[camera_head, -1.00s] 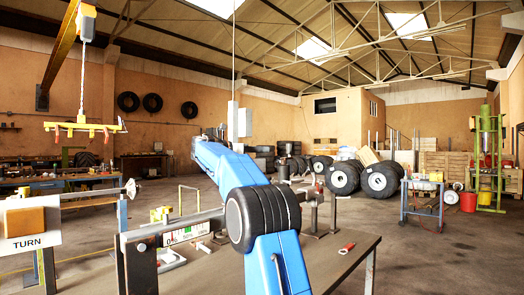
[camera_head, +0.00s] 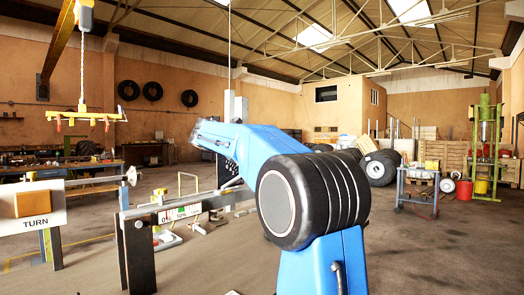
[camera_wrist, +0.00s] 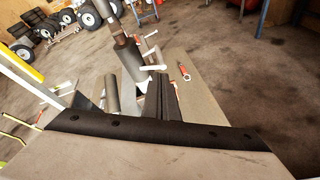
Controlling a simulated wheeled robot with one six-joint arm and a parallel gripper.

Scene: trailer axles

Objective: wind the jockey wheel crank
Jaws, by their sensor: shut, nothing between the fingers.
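In the wrist view a thick dark tube (camera_wrist: 131,60) leans beyond my gripper, with pale bars (camera_wrist: 152,68) beside it. One of these may be the jockey wheel crank, but I cannot tell which. My gripper (camera_wrist: 160,78) shows as two dark fingers pressed together. It is shut and empty, close in front of the tube; I cannot tell whether it touches a bar. In the head view my blue arm reaches to the left and covers the middle. The crank cannot be made out there, and my fingers are not clear.
A red-handled tool (camera_wrist: 184,72) lies right of the fingers. In the head view an orange block on a TURN sign (camera_head: 33,203) and a dark post (camera_head: 138,255) stand left. A blue trolley (camera_head: 418,190) and red bucket (camera_head: 464,190) stand right. Floor between is open.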

